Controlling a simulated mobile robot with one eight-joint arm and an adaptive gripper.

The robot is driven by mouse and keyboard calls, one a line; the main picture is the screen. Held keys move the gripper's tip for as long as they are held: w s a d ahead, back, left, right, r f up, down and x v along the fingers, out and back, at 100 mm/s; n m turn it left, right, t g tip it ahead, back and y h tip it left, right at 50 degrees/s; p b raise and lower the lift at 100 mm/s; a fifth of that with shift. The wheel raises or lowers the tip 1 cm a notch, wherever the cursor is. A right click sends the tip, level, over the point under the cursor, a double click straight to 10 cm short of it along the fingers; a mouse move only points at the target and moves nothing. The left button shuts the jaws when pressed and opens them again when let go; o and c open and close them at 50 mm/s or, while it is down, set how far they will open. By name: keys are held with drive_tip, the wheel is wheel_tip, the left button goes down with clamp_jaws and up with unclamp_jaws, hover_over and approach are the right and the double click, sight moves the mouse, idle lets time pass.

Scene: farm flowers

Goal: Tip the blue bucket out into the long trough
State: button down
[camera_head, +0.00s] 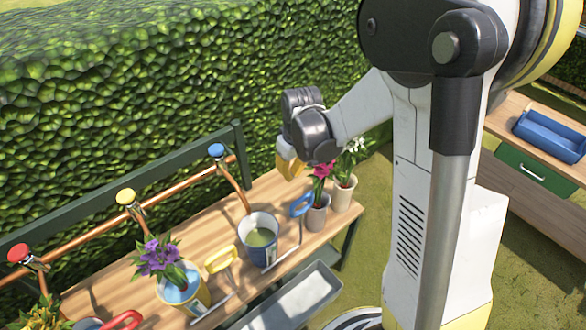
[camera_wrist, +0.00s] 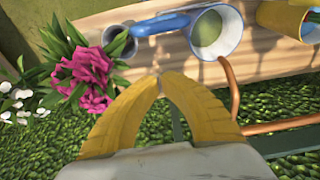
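The blue bucket (camera_head: 262,254), blue outside with a pale rim, stands upright on the wooden bench and has greenish contents. It also shows at the top of the wrist view (camera_wrist: 229,34). A blue loop handle (camera_head: 301,205) on a thin grey bar is at its right; whether it joins the bucket is unclear. The long grey trough (camera_head: 302,298) lies lower, along the bench's front. My gripper (camera_head: 289,174) is in the air above the bench's back, beyond the bucket and to its right. In the wrist view its yellow fingers (camera_wrist: 160,79) meet at the tips with nothing between them.
Pink (camera_head: 318,200) and white (camera_head: 342,192) potted flowers stand right of the bucket, near my gripper. A yellow container with purple flowers (camera_head: 160,256) and a yellow handle (camera_head: 220,259) are left. Copper pipe with coloured taps (camera_head: 216,150) runs behind. A hedge (camera_head: 150,100) closes the back.

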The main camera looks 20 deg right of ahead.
drive_tip(key=shift+s+d+f+b, duration=0.25)
drive_tip(key=shift+s+f+b, duration=0.25)
drive_tip(key=shift+s+f, duration=0.35)
drive_tip(key=shift+s+d+f+b, duration=0.25)
drive_tip(key=shift+s+f+b, duration=0.2)
drive_tip(key=shift+s+f, duration=0.35)
drive_tip(key=shift+f, duration=0.1)
